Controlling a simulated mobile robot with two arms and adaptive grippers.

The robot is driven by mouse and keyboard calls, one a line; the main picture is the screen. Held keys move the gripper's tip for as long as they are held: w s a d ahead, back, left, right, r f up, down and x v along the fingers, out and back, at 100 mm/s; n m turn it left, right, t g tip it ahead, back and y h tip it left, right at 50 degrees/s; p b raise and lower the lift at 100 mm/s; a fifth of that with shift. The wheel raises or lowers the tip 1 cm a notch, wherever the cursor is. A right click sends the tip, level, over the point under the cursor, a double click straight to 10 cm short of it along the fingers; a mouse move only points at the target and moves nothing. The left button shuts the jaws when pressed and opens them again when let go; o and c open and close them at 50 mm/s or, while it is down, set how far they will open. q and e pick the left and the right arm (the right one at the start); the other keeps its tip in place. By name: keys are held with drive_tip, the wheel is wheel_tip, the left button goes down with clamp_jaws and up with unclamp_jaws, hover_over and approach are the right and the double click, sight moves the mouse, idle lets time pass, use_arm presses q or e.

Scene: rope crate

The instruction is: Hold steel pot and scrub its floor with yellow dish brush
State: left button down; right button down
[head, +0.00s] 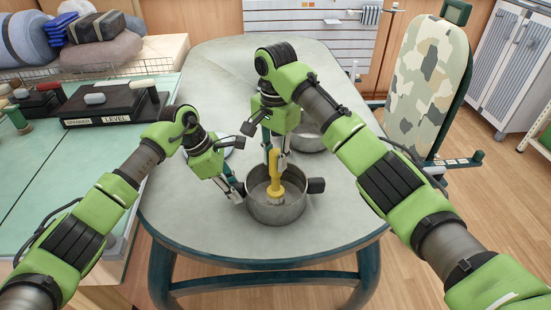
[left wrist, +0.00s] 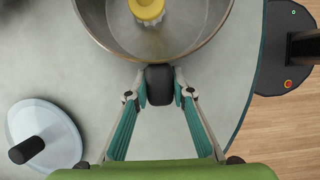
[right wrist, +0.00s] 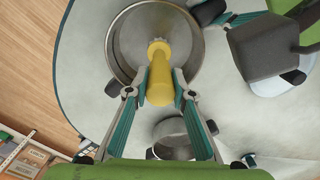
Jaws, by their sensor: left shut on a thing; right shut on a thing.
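The steel pot (head: 277,209) stands near the front edge of the grey table, with a black handle on each side. My left gripper (head: 240,194) is shut on the pot's left handle, which also shows between its fingers in the left wrist view (left wrist: 159,85). The yellow dish brush (head: 274,172) is upright with its head down inside the pot. My right gripper (right wrist: 160,84) is shut on the brush handle from above. The brush head (left wrist: 147,9) appears at or near the pot floor; contact is hard to tell.
A second steel pot (head: 307,141) stands behind, partly hidden by my right arm. A pale lid with a black knob (left wrist: 44,136) lies left of the pot. A camouflage-patterned board (head: 428,85) stands at the right. The table's right front is clear.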

drive_tip(key=shift+w, duration=0.1)
idle(0.5)
drive_tip(key=shift+s, duration=0.8)
wheel_tip(320, 180, up, 12)
idle(0.8)
idle(0.7)
use_arm(q)
drive_tip(key=c, duration=1.7)
unclamp_jaws()
drive_tip(key=shift+f, duration=0.1)
